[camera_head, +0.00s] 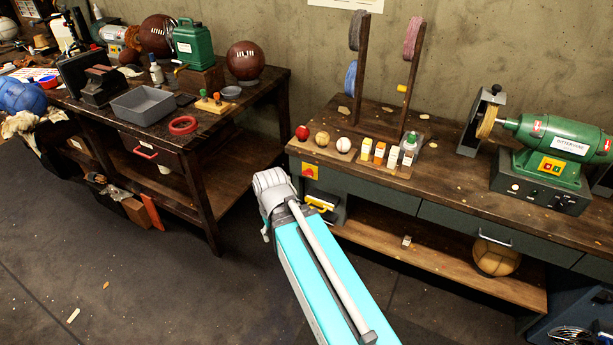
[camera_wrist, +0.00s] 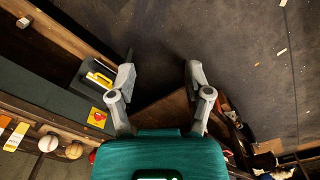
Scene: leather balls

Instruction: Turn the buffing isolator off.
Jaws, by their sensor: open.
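The isolator (camera_head: 309,170) is a yellow square plate with a red knob on the left end of the right bench's front edge. It also shows in the wrist view (camera_wrist: 97,118), left of my gripper's fingers; the knob's exact angle is too small to read. My gripper (camera_wrist: 160,75) is open and empty, its two grey fingers spread wide above the dark floor and apart from the isolator. In the head view my turquoise arm reaches up toward the bench's left end, and the fingers cannot be made out there. The green buffing machine (camera_head: 562,148) stands on the bench at right.
The right bench (camera_head: 455,190) carries several balls and small bottles near its left end, and a rack behind them. A dark box with a yellow handle (camera_head: 320,203) sits below the isolator. The left bench (camera_head: 110,120) is cluttered. Open floor (camera_head: 150,280) lies in front.

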